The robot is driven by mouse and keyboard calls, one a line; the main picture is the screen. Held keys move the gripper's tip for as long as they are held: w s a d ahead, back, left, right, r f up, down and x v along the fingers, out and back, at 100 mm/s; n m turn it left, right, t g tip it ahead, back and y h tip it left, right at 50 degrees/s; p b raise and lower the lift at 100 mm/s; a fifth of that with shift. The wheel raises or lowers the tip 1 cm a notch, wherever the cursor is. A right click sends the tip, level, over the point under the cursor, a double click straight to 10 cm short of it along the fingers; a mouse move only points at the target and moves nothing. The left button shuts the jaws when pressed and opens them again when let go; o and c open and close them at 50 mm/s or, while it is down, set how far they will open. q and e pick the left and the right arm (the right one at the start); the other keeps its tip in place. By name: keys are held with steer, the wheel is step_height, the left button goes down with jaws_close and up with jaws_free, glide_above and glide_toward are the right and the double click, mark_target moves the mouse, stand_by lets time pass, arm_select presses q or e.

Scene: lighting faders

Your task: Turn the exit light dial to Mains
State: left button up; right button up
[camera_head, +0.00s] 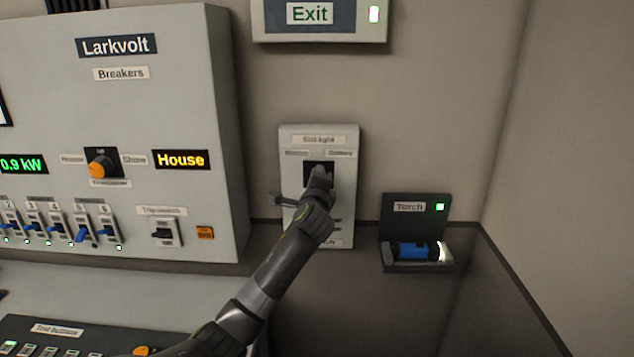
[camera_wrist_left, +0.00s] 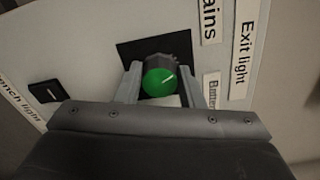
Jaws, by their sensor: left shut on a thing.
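The exit light panel (camera_head: 345,190) is a pale plate on the wall below the lit Exit sign (camera_head: 310,15). Its dial is hidden behind my gripper in the head view. My right gripper is not in view.
The Larkvolt breaker cabinet (camera_head: 180,60) stands to the left, with an orange knob (camera_head: 99,167) and several switches. A blue torch (camera_head: 412,250) lies in its holder to the right. A row of buttons (camera_head: 50,345) is at the lower left.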

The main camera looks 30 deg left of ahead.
arm_select(q)
steer(key=shift+f+n+b, duration=0.15)
steer(key=shift+n+b, duration=0.25)
steer(key=shift+n, duration=1.2)
steer(key=o, duration=1)
steer(key=b+v, duration=0.4)
steer(key=v, duration=1.3)
steer(key=shift+s, duration=0.25)
